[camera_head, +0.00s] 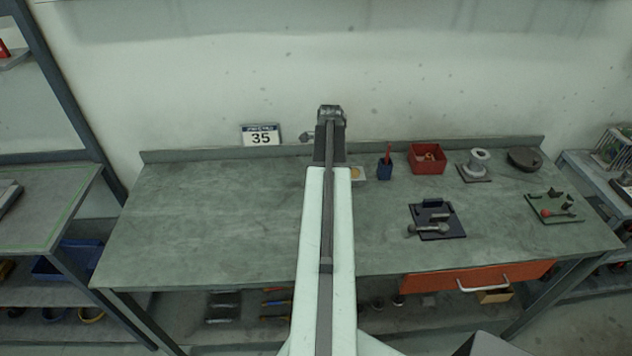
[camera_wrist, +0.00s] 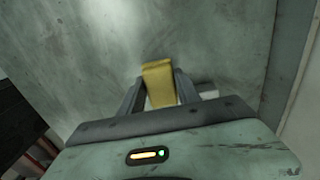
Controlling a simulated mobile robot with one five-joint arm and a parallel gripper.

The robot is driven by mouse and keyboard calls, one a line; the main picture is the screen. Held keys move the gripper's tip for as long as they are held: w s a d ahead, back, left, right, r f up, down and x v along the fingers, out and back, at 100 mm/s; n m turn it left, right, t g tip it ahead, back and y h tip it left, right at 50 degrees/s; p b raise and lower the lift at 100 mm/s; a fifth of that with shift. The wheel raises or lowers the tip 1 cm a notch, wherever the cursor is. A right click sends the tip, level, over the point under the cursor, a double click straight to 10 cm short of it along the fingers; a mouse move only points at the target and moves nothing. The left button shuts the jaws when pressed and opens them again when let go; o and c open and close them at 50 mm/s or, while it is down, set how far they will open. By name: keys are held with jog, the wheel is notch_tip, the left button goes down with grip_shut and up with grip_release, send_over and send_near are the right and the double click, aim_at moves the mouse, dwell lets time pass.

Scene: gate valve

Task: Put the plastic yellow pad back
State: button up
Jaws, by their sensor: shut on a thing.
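The yellow pad (camera_wrist: 158,84) is between the two grey fingers of my gripper (camera_wrist: 157,76) in the wrist view. My gripper is shut on it, and the pad's far end sticks out past the fingertips. The worktop (camera_wrist: 90,45) spreads out beyond the pad; I cannot tell the gap between them. In the head view my arm reaches over the bench, and I cannot make out the fingers or the held pad there. A small pale tray (camera_head: 359,180) with a tan-yellow spot stands just right of my arm, partly hidden by it.
The bench's left half (camera_head: 210,215) is clear. Right of my arm stand a blue cup (camera_head: 384,173), a red bin (camera_head: 427,160), a spool (camera_head: 479,160), a dark board with parts (camera_head: 437,229) and a green board (camera_head: 555,211).

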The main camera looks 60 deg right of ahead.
jog(key=w, duration=0.3)
jog(key=w+d, duration=0.1)
jog(key=shift+w+f, duration=0.25)
jog(key=shift+w, duration=0.1)
jog(key=shift+w+d, duration=0.25)
jog(key=shift+w, duration=0.35)
notch_tip(320, 180, down, 4)
jog(key=b, duration=0.4)
jog(key=shift+s+a, duration=0.1)
jog(key=o, duration=1.2)
jog(key=shift+r, duration=0.1)
notch_tip(320, 180, up, 12)
jog(key=p, duration=1.2)
jog(key=shift+r, duration=0.2)
jog(key=shift+f, duration=0.1)
